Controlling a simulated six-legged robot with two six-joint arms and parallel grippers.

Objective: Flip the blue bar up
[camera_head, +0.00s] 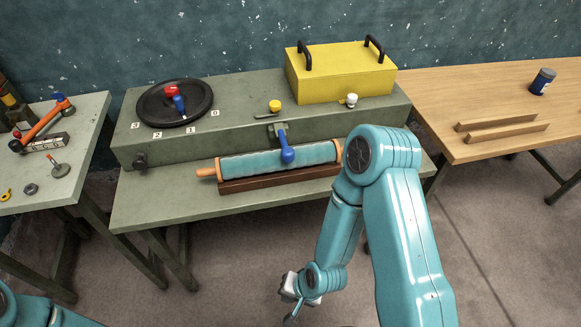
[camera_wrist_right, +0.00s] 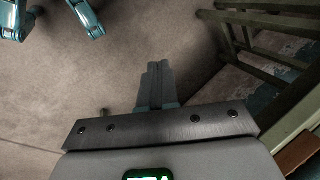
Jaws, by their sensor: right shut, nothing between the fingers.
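The blue bar (camera_head: 285,144) with a round blue knob sticks out from a bracket on the front of the green console (camera_head: 235,134). It slopes downward, its knob in front of the teal roller. My right gripper (camera_head: 291,318) is low in front of the bench, well below and apart from the bar, partly cut off by the lower edge. In the right wrist view its two fingers (camera_wrist_right: 157,82) are shut together and empty, over bare floor. The bar does not show there. Only a bit of my left arm shows at the lower left; its gripper is out of view.
The teal roller (camera_head: 240,160) lies in a wooden cradle (camera_head: 265,184) below the bar. A black dial (camera_head: 150,105) with a red and blue handle, a yellow knob (camera_head: 275,106) and a yellow box (camera_head: 340,80) are on the console. Side tables stand left and right.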

